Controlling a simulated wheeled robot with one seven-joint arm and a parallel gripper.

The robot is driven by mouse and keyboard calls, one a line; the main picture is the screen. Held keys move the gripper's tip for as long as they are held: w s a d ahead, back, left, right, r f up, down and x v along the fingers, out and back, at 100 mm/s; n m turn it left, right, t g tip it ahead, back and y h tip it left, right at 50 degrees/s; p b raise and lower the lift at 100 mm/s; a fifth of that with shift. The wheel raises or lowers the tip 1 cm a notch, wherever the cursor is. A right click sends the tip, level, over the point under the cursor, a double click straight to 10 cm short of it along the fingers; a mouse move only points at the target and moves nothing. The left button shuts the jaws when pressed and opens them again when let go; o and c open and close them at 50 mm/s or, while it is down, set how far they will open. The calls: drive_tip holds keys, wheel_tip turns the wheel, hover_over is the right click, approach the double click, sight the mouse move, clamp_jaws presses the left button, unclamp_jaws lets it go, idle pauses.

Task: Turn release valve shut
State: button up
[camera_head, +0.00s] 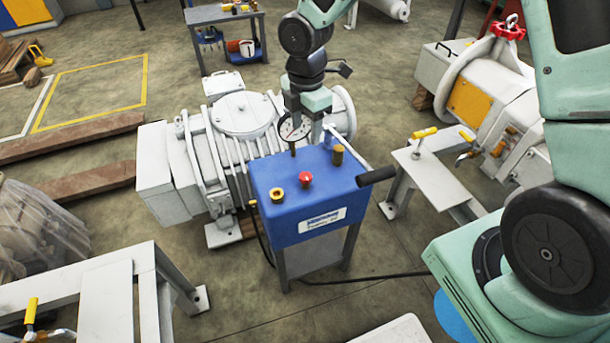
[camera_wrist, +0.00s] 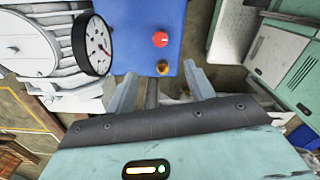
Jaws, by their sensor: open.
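The blue pump box (camera_head: 305,215) stands on a grey stand. Its top carries a red knob (camera_head: 305,179), a brass knob (camera_head: 277,195) at front left and a taller brass knob (camera_head: 337,153) at right. Which of these is the release valve I cannot tell for sure. A round dial gauge (camera_head: 294,127) stands at the back edge. My gripper (camera_head: 309,118) points down over that back edge. In the wrist view my gripper (camera_wrist: 160,72) is open, with the red knob (camera_wrist: 160,39) and a brass knob (camera_wrist: 163,68) beyond or between its fingertips; contact is unclear.
A lever with a black grip (camera_head: 376,175) sticks out at the box's right. The gauge (camera_wrist: 98,45) is close left of my fingers in the wrist view. A large white ribbed machine (camera_head: 240,115) stands behind. A black cable lies on the floor.

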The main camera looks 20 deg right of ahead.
sight(306, 176)
wheel_tip(306, 176, down, 15)
drive_tip(key=shift+f+b, duration=0.15)
drive_tip(key=shift+b, duration=0.75)
drive_tip(key=c, duration=1)
